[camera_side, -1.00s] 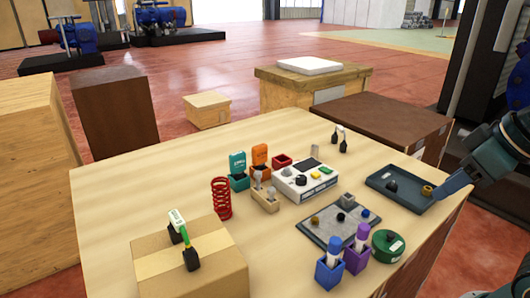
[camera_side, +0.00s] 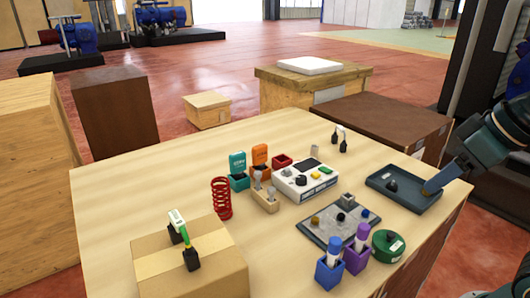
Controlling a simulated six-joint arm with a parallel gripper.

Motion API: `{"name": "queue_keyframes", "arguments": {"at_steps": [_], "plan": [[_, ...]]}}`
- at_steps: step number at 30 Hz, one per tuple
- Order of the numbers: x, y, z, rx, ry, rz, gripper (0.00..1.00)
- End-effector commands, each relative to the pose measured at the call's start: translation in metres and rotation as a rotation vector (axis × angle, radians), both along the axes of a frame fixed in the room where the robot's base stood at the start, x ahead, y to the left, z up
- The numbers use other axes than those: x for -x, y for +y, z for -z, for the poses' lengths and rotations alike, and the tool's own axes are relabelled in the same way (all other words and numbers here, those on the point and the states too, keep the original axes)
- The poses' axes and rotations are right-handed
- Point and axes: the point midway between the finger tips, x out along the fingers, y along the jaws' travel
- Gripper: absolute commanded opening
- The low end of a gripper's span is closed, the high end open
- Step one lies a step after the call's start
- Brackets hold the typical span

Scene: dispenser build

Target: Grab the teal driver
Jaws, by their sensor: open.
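The teal driver (camera_side: 237,161) stands upright in a teal square holder (camera_side: 240,182) near the middle of the table. Its broad teal top with pale lettering sticks up out of the holder. My gripper (camera_side: 432,187) is at the right side of the table, over the dark tray and far to the right of the driver. It is open. Its fingertips are small and dark here, and they partly cover a small brass-coloured part (camera_side: 425,192) in the tray. Whether they touch that part cannot be told.
An orange driver (camera_side: 260,154) stands right beside the teal one. A red spring (camera_side: 221,198) is at the left, and a wooden block (camera_side: 266,202) with upright pieces is in front.

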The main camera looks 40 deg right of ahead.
Motion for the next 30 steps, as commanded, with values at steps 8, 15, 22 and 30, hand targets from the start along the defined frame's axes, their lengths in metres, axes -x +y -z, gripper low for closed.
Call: {"name": "queue_keyframes", "arguments": {"at_steps": [8, 15, 22, 30], "plan": [[-0.053, 0.006, -0.031, 0.000, 0.018, -0.004, 0.53], [-0.113, 0.018, -0.053, -0.001, 0.032, -0.003, 0.53], [-0.172, 0.035, -0.063, 0.000, 0.047, -0.004, 0.53], [-0.240, 0.062, -0.061, -0.001, 0.061, -0.003, 0.53]]}}
